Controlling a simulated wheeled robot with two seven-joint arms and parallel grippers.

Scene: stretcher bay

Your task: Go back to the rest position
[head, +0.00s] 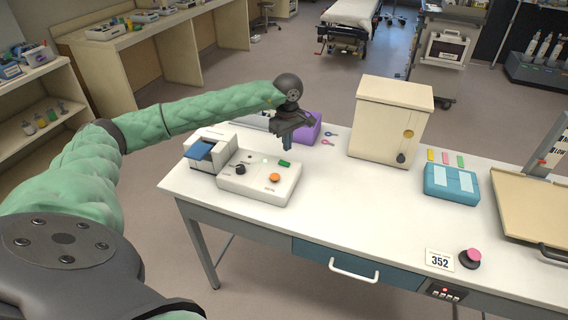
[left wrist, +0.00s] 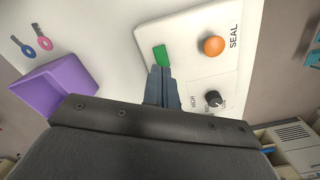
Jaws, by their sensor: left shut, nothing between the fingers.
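My left gripper (head: 288,153) is shut and empty. It points down above the back of the white control box (head: 258,188) on the table. In the left wrist view its closed fingers (left wrist: 160,78) show beside the green rectangle (left wrist: 161,56) on the box; I cannot tell whether they touch it. The box also has an orange button (head: 274,177) and a black knob (head: 240,170). My left arm (head: 170,118) reaches in from the left. My right gripper is in neither view.
A purple bin (head: 307,130) stands just behind my left gripper, with keys (head: 328,141) beside it. A cream cabinet (head: 390,120), a teal case (head: 452,183), a tan tray (head: 530,205) and a pink-topped knob (head: 470,257) are further right on the white table (head: 350,215). The table's middle front is clear.

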